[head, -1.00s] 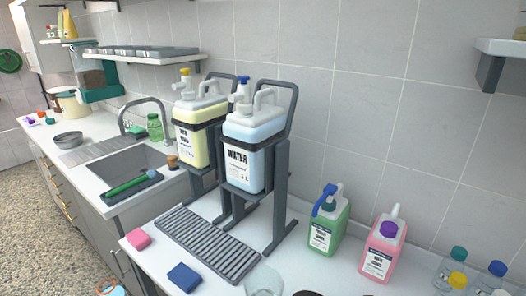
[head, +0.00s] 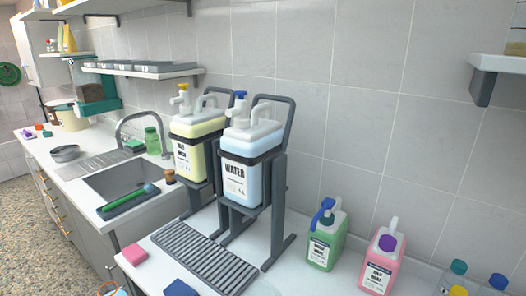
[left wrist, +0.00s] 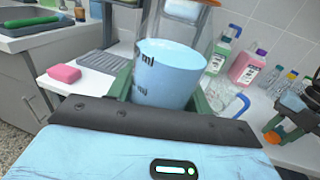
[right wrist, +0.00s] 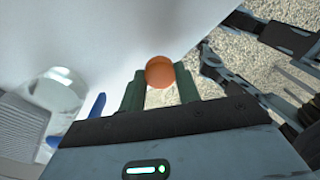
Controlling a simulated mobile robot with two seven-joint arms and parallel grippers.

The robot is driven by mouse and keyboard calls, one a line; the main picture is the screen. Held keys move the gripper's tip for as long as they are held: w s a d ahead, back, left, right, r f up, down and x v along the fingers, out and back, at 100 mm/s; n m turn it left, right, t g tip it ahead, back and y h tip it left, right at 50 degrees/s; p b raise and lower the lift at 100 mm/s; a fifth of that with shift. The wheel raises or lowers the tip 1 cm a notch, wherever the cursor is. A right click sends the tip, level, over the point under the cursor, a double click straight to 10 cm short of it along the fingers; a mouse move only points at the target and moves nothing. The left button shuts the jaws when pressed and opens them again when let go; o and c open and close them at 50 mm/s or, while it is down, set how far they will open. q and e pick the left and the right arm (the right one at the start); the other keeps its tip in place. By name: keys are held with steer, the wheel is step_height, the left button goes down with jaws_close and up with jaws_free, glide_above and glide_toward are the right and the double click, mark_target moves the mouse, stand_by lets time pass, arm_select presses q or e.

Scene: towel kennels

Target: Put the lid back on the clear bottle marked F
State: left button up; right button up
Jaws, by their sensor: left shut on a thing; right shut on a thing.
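In the left wrist view, my left gripper (left wrist: 165,97) is shut on a clear bottle (left wrist: 170,62) with dark "ml" marks and pale blue liquid; its top runs out of the frame. No letter F can be read on it. In the right wrist view, my right gripper (right wrist: 160,80) is shut on a small round orange lid (right wrist: 160,72), held between the fingertips. An orange strip shows at the top edge of the left wrist view; I cannot tell what it is. Neither gripper shows in the head view.
A water jug (head: 240,175) and a yellow jug (head: 190,150) stand on racks behind a drip tray (head: 205,262). Green (head: 326,238) and pink (head: 381,268) bottles stand to the right. A pink sponge (head: 134,254) lies near the counter's front edge. A clear glass shape (right wrist: 52,92) shows in the right wrist view.

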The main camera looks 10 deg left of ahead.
arm_select(q)
steer(key=shift+s+d+r+y, duration=0.15)
steer(key=shift+d+r+y, duration=0.15)
steer(key=shift+d+r, duration=0.3)
arm_select(e)
steer(key=shift+w+d+r+m, duration=0.15)
steer(key=shift+d+m, duration=0.15)
arm_select(q)
steer(key=s+d+r+n+y, duration=0.1)
steer(key=d+n+y, duration=0.2)
steer(key=d, duration=0.6)
steer(key=shift+s+d+n+t+y, duration=0.2)
steer(key=shift+s+n+t+y, duration=0.15)
steer(key=shift+y, duration=0.65)
arm_select(e)
steer(key=w+d+r+m, duration=0.3)
steer(key=d+r+m, duration=1.1)
steer(key=m, duration=0.8)
steer(key=shift+w+d, duration=0.15)
steer(key=shift+d, duration=1.45)
arm_select(q)
steer(key=shift+w+d, duration=0.1)
